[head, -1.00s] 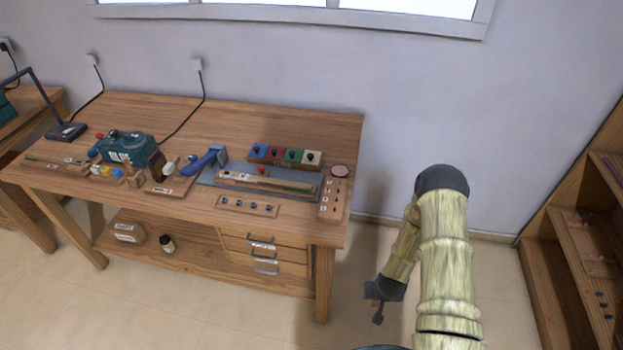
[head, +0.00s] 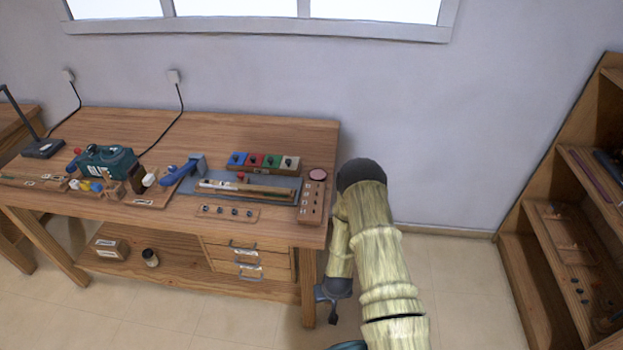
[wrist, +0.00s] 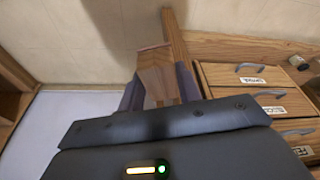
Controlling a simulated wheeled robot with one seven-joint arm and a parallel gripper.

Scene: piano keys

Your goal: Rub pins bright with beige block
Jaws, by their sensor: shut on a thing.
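My gripper (wrist: 158,84) is shut on a tan-brown block (wrist: 154,66), which shows between its two fingers in the wrist view. In the head view my gripper (head: 332,305) hangs low by the bench's right front leg, below the bench top, and the block cannot be made out there. A wooden strip (head: 228,213) with several small dark round pieces lies at the bench's front edge. An upright-running board (head: 312,203) with small pins or dots lies at the right end. Which of these are the task's pins is too small to tell.
The wooden bench (head: 250,130) has drawers (head: 247,262) below. A blue mat (head: 215,172) bears a long wooden piece. A shelf unit (head: 535,215) is at the right, with bare floor between.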

